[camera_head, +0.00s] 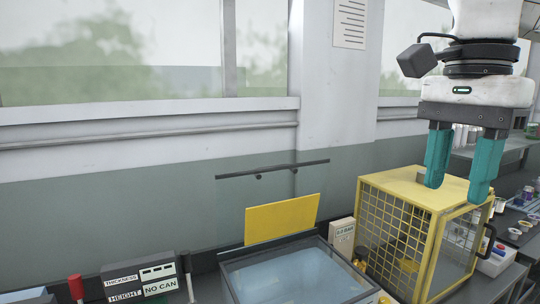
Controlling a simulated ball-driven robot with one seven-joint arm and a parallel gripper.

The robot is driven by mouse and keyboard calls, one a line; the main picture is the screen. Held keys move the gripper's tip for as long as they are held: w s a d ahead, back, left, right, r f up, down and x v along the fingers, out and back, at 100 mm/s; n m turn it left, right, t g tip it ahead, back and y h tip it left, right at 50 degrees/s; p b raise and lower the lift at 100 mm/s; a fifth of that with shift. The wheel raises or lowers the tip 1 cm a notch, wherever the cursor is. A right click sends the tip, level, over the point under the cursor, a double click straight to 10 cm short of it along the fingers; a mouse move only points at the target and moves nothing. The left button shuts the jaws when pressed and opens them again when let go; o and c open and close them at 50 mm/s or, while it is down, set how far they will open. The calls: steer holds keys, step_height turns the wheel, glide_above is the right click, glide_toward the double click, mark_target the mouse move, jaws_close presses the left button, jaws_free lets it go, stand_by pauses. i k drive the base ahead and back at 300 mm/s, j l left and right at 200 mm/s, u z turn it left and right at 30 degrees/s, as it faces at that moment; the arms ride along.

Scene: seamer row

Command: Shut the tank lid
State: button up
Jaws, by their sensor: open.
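The tank (230,283) is at the bottom middle, a dark-rimmed box with a pale blue surface inside, its front cut off by the picture edge. Behind it stands what looks like its lid, a raised clear panel with a dark bar (272,169) along the top. A yellow plate (282,219) stands upright at the tank's back edge; I cannot tell whether it is fixed to the panel. My gripper (457,188) is at the upper right, fingers pointing down, open and empty. It is well to the right of the tank, in front of or over the yellow cage.
A yellow mesh cage (400,241) with a clear door and dark handle stands right of the tank. A small white box (342,238) sits between them. A gauge box marked NO CAN (160,280) is at left. Cluttered benches lie at far right. A wall rises behind.

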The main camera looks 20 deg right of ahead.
mark_target(264, 222)
steer(key=i, duration=1.6)
